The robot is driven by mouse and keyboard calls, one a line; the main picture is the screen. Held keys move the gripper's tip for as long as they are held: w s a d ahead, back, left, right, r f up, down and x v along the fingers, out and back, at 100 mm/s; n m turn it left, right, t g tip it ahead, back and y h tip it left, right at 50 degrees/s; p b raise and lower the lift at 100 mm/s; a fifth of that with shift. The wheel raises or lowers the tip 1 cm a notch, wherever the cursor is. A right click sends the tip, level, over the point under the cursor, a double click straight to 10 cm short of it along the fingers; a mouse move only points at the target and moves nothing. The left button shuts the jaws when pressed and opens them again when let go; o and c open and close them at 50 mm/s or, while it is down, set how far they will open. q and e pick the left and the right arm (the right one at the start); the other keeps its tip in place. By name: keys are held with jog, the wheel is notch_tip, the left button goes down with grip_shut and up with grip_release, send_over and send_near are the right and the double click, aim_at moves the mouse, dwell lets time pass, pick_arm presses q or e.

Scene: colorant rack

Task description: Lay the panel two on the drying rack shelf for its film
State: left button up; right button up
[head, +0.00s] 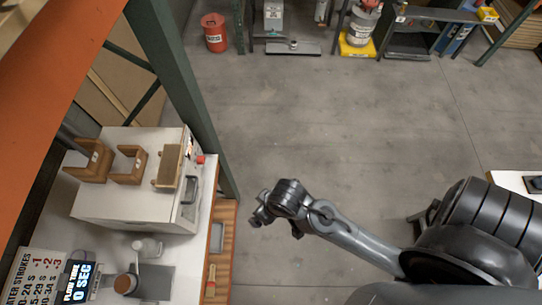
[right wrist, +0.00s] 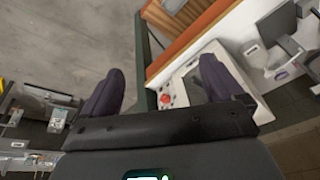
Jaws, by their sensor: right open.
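My right gripper (head: 262,212) reaches in from the right in the head view, above the floor beside the bench, apart from anything there. In the right wrist view its two dark fingers (right wrist: 161,70) are spread with nothing between them. A flat brown piece (head: 168,166) and two brown U-shaped holders (head: 90,162) (head: 128,165) sit on a white box (head: 120,205). I cannot tell whether any of these is panel two. No drying rack shelf can be told for certain. My left gripper is not in view.
A green post (head: 180,70) and an orange beam (head: 60,60) frame the bench. A wooden tray (head: 226,212) lies at the bench edge. A red can (head: 214,33) and shelves stand far back. The middle floor is clear.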

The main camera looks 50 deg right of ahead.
jog(key=s+d+r+n+h, duration=0.1)
jog(key=s+d, duration=0.3)
jog(key=d, duration=0.2)
jog(key=shift+r+n, duration=0.2)
jog(key=shift+n, duration=0.1)
dwell(0.8)
